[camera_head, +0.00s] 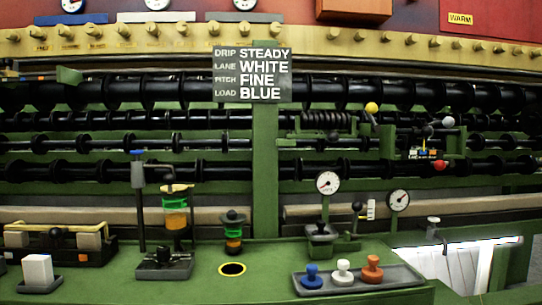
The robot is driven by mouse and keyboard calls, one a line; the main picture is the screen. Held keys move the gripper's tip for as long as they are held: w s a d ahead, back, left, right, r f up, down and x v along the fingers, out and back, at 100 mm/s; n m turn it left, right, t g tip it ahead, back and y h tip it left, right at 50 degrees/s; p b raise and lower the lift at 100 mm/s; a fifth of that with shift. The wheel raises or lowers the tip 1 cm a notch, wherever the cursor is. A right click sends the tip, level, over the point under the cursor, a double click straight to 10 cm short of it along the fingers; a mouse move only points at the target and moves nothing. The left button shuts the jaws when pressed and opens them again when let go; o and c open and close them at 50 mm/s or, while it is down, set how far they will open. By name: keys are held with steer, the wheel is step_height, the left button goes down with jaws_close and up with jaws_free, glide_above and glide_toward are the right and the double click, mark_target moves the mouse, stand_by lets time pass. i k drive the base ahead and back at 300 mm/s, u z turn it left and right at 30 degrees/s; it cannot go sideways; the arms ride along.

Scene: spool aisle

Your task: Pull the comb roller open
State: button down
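Several long black rollers with raised collars run across the green machine frame. A short, closely ribbed black roller (325,120), which may be the comb roller, lies right of the central post. To its right are levers with a yellow ball knob (371,108), a white ball knob (448,122) and a red ball knob (440,165). I cannot tell which of these, if any, belongs to the comb roller. My gripper is not in view.
A sign (251,75) reads steady, white, fine, blue. The green bench holds a tray (395,282) with blue, white and orange knobs, a stand (163,264) with a jar, a white block (38,270) and round gauges (327,183). A yellow-rimmed hole (232,269) is in the bench.

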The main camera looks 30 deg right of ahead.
mark_target(335, 121)
steer(key=k, duration=0.5)
steer(key=u, duration=0.6)
steer(key=i, duration=0.75)
steer(key=z, duration=1.55)
